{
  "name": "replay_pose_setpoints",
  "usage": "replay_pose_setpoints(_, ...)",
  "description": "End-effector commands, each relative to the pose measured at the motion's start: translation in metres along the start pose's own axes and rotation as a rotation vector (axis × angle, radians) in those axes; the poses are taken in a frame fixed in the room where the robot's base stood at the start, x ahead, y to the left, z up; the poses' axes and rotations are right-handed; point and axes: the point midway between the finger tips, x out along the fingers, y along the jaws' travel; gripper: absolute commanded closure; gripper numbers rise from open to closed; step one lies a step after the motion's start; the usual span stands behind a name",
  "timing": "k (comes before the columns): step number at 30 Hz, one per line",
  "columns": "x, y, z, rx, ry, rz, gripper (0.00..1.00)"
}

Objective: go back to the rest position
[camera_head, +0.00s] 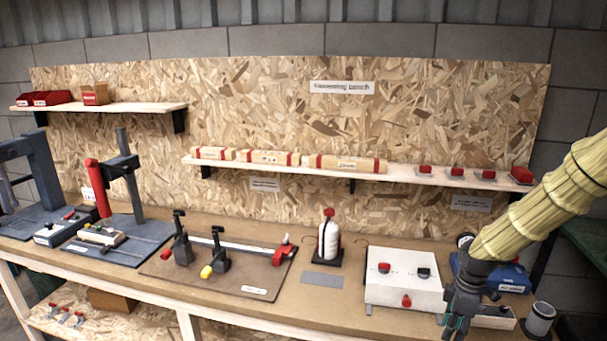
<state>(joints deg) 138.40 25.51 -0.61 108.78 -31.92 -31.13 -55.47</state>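My gripper (458,318) is at the lower right, in front of the right end of the workbench (345,306). It points downward, beside the right edge of a white control box (402,280). Its fingers are dark and small in the picture, and I cannot tell whether they are open or shut. I see no object clearly held in it. My arm comes in from the right edge in a straw-coloured ribbed cover. It hides part of a blue device (510,277) behind the gripper.
A grey cup (540,318) stands at the bench's right end. Left of the box are a white bottle (329,238), a brown board with clamps (215,268) and a press with a red handle (98,188). Shelves (420,176) with boxes and red-topped parts hang on the chipboard wall.

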Motion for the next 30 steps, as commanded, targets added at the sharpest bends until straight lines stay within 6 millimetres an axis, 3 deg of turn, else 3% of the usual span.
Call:
replay_pose_setpoints(5, 0.043, -0.034, -0.009, 0.084, 0.022, -0.014, 0.68)
replay_pose_setpoints(11, 0.126, -0.086, -0.031, 0.251, 0.049, -0.046, 0.68)
replay_pose_setpoints(15, 0.185, -0.138, -0.040, 0.411, 0.061, -0.065, 0.68)
replay_pose_setpoints(21, 0.254, -0.218, -0.038, 0.644, 0.056, -0.074, 0.68)
replay_pose_setpoints(30, 0.323, -0.335, -0.009, 0.977, 0.010, -0.039, 0.68)
